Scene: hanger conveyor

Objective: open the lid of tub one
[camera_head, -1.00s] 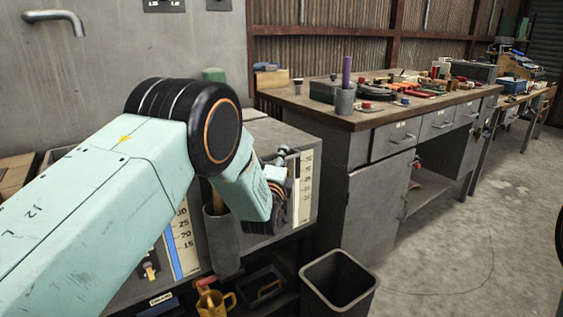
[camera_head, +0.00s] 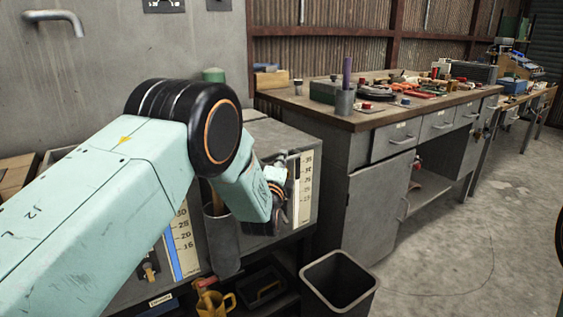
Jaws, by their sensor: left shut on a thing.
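Two grey tubs stand side by side on a low bench. The right-hand tub (camera_head: 262,133) has a flat grey top and a white scale strip on its front. The left-hand tub (camera_head: 133,289) is mostly behind my left arm, with its scale strip and a small brass tap showing. I cannot read which is tub one. My left gripper (camera_head: 283,185) is at the front upper edge of the right-hand tub, shut on what seems to be its lid's grip. The fingers and the held part are small and partly hidden by my wrist. The lid looks down. My right gripper is not in view.
A grey cylindrical holder (camera_head: 221,240) stands between the scale strips. A yellow jug (camera_head: 214,303) is below, and an open dark bin (camera_head: 340,283) stands on the floor. A cluttered workbench (camera_head: 365,118) is to the right. The floor at the right is clear.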

